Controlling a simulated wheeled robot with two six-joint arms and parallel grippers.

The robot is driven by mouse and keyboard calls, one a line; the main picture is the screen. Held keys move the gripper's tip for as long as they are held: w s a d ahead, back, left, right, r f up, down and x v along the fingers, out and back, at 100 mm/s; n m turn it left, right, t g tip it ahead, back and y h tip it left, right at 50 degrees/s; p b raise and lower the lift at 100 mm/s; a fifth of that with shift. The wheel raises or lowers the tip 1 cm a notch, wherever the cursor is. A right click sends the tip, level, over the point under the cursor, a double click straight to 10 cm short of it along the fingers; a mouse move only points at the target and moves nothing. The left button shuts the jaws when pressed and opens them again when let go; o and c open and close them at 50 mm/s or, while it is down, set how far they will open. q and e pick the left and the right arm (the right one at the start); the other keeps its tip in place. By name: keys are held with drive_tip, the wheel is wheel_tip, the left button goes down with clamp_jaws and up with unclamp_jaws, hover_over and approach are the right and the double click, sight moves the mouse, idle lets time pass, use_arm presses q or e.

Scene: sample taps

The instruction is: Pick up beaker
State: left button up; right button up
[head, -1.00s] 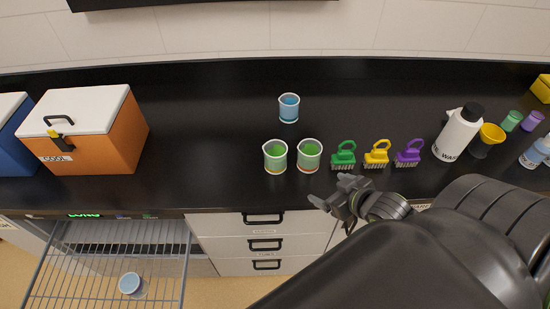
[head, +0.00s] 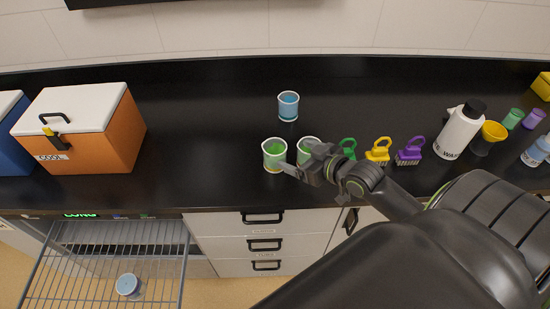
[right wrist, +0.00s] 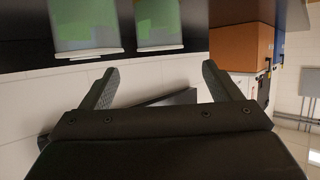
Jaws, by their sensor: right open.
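A beaker with green liquid (head: 274,153) stands near the front of the black bench. A second green beaker (head: 308,146) stands just right of it, partly hidden by my right gripper. A beaker with blue liquid (head: 288,106) stands farther back. My right gripper (head: 293,165) is open and empty, in front of the two green beakers. In the right wrist view, the left one (right wrist: 85,25) and the right one (right wrist: 158,22) of two green-filled beakers show at the top edge, apart from the open fingers. My left gripper is out of view.
Green, yellow (head: 377,151) and purple (head: 410,152) brushes stand to the right, near a white bottle (head: 460,132). An orange cooler (head: 120,135) stands at left. A wire rack (head: 80,270) sticks out below the bench, with a blue-topped container (head: 128,285) showing there.

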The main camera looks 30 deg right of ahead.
sight(267, 144)
drive_tip(key=x, duration=0.8)
drive_tip(key=shift+w+a+f+p, duration=0.1)
drive_tip(key=shift+p, duration=0.2)
drive_tip(key=shift+c, duration=0.8)
drive_tip(key=c, duration=1.2)
wheel_tip(267, 144, up, 10)
drive_tip(key=shift+c, duration=0.2)
drive_tip(key=s+a+n+g+y+b, duration=0.5)
drive_tip(key=s+a+n+y, duration=0.3)
drive_tip(key=a, duration=0.5)
drive_tip(key=shift+s+f+n+g+b, duration=0.4)
drive_tip(key=shift+s+b, duration=0.1)
drive_tip(key=shift+s, duration=0.65)
